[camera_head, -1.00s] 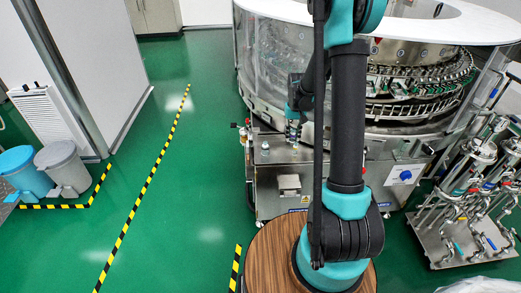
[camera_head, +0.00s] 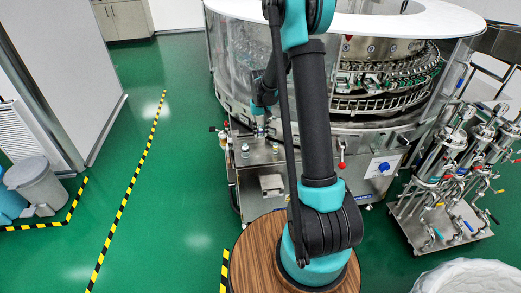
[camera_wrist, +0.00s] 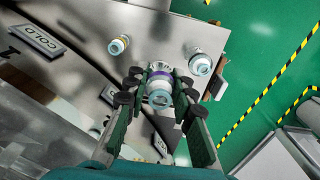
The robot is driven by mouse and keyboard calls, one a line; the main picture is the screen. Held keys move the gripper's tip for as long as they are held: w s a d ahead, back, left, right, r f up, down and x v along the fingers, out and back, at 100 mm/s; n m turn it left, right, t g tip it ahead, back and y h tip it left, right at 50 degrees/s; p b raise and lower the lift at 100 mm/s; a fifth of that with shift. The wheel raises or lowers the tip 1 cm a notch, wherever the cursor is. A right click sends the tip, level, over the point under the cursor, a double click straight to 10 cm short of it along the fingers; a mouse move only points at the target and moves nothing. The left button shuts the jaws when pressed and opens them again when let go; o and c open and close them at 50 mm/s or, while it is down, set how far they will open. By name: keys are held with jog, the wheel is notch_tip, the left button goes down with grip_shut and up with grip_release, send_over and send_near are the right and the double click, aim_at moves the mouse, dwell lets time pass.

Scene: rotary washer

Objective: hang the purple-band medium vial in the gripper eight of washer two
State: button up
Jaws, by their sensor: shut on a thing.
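My gripper (camera_wrist: 160,84) is shut on the purple-band vial (camera_wrist: 158,97) in the wrist view. The vial is clear with a purple band, and the fingers press on both sides of it. In the head view my gripper (camera_head: 261,126) is small, above the steel table at the washer's front left; the vial is too small there to make out surely. The large round washer (camera_head: 385,103) with a ring of steel grippers stands behind my arm. I cannot read its number or tell which is gripper eight. My arm hides part of the ring.
A pipe rack (camera_head: 440,205) stands right of the washer. Green floor is free at left.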

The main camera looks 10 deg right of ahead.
aim_at(261, 154)
notch_tip(261, 154, down, 10)
jog(key=shift+f, duration=0.25)
dwell(0.3)
jog(key=o, duration=0.8)
jog(key=shift+f, duration=0.1)
